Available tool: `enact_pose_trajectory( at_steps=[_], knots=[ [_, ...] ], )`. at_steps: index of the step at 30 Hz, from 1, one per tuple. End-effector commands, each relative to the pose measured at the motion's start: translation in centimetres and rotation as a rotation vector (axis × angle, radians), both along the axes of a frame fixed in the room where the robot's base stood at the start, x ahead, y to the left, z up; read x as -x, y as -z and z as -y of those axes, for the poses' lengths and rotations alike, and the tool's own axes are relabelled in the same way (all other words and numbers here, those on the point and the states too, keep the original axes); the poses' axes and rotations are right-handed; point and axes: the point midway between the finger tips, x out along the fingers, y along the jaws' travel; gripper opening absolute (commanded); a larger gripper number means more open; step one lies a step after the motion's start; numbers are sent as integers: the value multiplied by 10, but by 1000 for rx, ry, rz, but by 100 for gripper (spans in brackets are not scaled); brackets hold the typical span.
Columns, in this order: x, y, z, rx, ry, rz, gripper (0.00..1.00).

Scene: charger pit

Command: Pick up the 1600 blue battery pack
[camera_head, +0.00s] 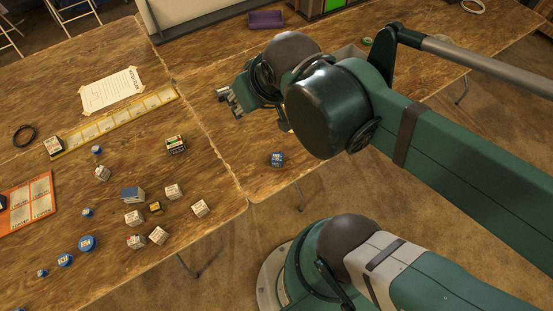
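Several blue items lie on the wooden tables, and their numbers are too small to read, so I cannot tell which is the 1600 pack. A small blue block with white markings (277,159) sits alone near the front edge of the right table. A larger blue-topped box (133,194) stands among white boxes on the left table. Blue round cells (87,243) lie near that table's front edge. My gripper (233,103) is above the right table, near the seam between tables, up and left of the lone blue block and apart from it. Its fingers are small and partly hidden by my wrist.
White boxes (200,208) cluster on the left table, with a dark box (176,145) behind them. A yellow strip (113,123), a paper sheet (112,91) and an orange board (27,203) lie further left. A purple tray (266,19) is at the back.

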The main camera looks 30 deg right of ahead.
Motion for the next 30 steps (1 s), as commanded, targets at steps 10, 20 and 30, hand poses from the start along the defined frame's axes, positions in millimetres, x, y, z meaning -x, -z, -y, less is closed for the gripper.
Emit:
enact_pose_trajectory(
  at_steps=[10, 20, 30],
  knots=[
    [0, 0, 0, 0, 0, 0, 45],
    [-3, 9, 3, -35, 58, -19, 45],
    [-14, 50, 17, -193, 340, -105, 45]
  ],
)
